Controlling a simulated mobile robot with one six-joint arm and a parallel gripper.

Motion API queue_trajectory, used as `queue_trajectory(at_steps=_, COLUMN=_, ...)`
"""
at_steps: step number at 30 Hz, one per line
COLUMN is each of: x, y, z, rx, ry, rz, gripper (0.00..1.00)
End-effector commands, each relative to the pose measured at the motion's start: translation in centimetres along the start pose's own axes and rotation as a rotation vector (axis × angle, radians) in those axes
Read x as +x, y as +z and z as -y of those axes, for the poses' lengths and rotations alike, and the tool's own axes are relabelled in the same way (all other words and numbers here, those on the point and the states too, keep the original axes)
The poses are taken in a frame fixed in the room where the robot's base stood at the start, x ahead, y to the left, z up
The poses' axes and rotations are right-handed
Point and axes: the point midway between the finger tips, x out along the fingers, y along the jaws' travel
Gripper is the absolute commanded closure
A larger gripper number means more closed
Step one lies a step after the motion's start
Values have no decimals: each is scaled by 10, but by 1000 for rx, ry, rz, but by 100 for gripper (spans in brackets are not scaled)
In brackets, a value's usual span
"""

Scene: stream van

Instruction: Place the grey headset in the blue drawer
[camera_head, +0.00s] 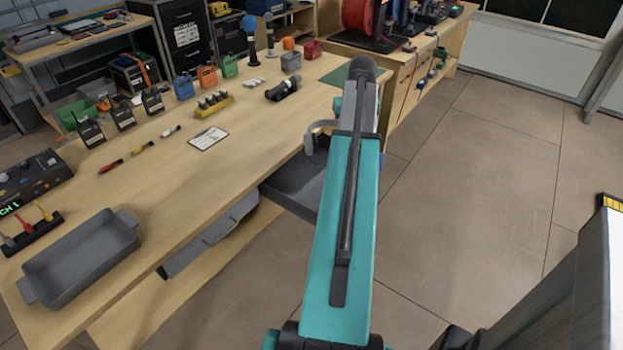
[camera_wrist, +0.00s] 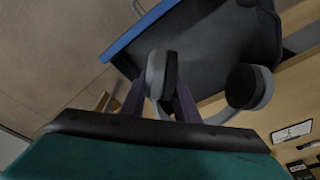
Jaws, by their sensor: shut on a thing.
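The grey headset (camera_wrist: 248,88) is between the two fingers of my gripper (camera_wrist: 160,98) in the wrist view, shut on it near one ear cup. Its other dark-padded ear cup hangs to the right. Part of the headset (camera_head: 317,128) shows left of my arm in the head view; my arm hides the rest and the fingers. The blue drawer (camera_wrist: 138,36) is pulled open, with a blue front edge and a dark interior. In the wrist view the headset overlaps it, held apparently above it. Its dark inside (camera_head: 288,190) shows under the bench edge in the head view.
A wooden bench (camera_head: 215,170) carries a grey tray (camera_head: 80,258), a white card (camera_head: 208,139), radios, small bins and a dark cylindrical item (camera_head: 282,90). Another grey drawer (camera_head: 212,236) sticks out under the bench, left of the open one. Tiled floor (camera_head: 470,190) on the right is clear.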

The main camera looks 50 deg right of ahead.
Motion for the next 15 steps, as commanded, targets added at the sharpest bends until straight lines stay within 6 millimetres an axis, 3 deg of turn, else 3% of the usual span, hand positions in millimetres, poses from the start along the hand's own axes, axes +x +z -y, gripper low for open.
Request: queue_trajectory(at_steps=15, x=8, y=2, z=-1, rx=1, ry=-1, rz=1, gripper=99)
